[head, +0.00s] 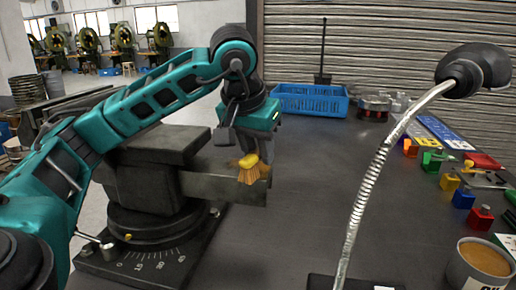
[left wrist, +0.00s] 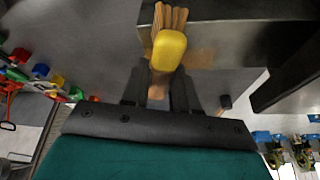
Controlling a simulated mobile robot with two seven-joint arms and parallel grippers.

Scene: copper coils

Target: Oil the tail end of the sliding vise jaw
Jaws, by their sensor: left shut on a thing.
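The grey-black vise (head: 150,165) stands on a round base with a degree scale. Its sliding jaw bar (head: 215,185) reaches out to the right, and its end lies under my left gripper (head: 246,143). That gripper is shut on a brush (head: 249,160) with a yellow collar and tan bristles pointing down. The bristles overlap the bar's end; whether they touch it I cannot tell. In the left wrist view the brush (left wrist: 168,50) sticks out beyond the fingers (left wrist: 158,92), beside the dark bar (left wrist: 235,35). The bar has a brownish sheen there. My right gripper is out of view.
An open can of amber liquid (head: 484,262) stands at the front right. A lamp with a flexible neck (head: 365,190) rises mid-table. A blue crate (head: 310,100) and several coloured blocks (head: 463,197) lie at the back and right. The table centre is clear.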

